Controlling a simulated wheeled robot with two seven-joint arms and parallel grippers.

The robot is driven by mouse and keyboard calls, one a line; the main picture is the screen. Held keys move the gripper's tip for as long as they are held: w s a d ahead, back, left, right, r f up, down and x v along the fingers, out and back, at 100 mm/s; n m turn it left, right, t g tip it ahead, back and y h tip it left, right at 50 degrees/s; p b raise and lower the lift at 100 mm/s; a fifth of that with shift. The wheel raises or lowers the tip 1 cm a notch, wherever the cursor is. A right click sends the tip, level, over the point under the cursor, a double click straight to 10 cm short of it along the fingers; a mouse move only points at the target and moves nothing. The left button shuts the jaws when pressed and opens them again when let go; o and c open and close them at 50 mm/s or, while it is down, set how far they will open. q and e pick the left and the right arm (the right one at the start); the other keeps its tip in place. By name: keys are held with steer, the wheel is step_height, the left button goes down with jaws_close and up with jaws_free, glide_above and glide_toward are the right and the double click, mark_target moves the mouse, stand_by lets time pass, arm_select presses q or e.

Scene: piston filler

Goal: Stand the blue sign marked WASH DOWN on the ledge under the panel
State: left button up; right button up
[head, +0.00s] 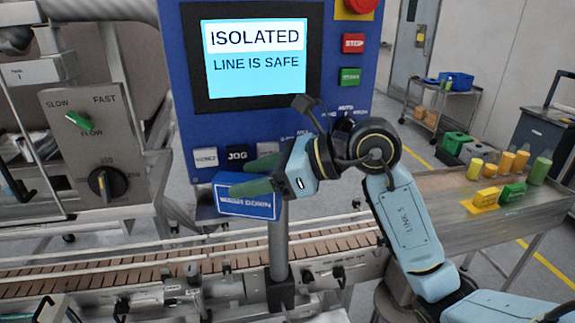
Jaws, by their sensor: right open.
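The blue sign marked WASH DOWN (262,211) is below the blue panel (178,62), at the ledge under its row of buttons. Its lettered face is towards me and it looks roughly upright, slightly tilted in the picture. The ledge is mostly hidden behind the sign. My left gripper is not in view.
The panel screen (256,70) reads ISOLATED, LINE IS SAFE. A grey post (278,255) stands below the sign, by the slatted conveyor (130,273). A side table (540,199) at right holds green, orange and yellow items. A knob box (98,150) is at left.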

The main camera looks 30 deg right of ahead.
steer(key=b+v, duration=0.2)
steer(key=v, duration=0.9)
steer(key=shift+s+d, duration=0.1)
steer(key=shift+d, duration=0.05)
